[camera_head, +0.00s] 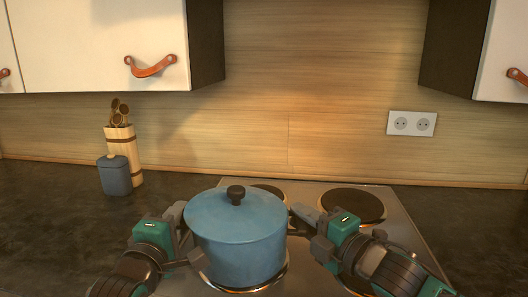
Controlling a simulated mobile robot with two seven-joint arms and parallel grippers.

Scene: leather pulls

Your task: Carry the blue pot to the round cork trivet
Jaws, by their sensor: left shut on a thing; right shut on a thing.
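The blue pot (238,245) with its lid and dark knob is in the middle of the head view, over the front left burner of the cooktop. I cannot tell whether it rests on the burner or hangs just above it. My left gripper (188,240) is shut on the pot's left side. My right gripper (299,222) is shut on its right side. The pot's handles are mostly hidden by the grippers. The pot looks upright. The round cork trivet is not in view.
The steel cooktop (405,232) has a dark burner (352,204) behind the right gripper. A blue-grey canister (115,177) and a wooden utensil holder (126,146) stand at the back left. The dark counter (50,225) is clear at left, and also at right.

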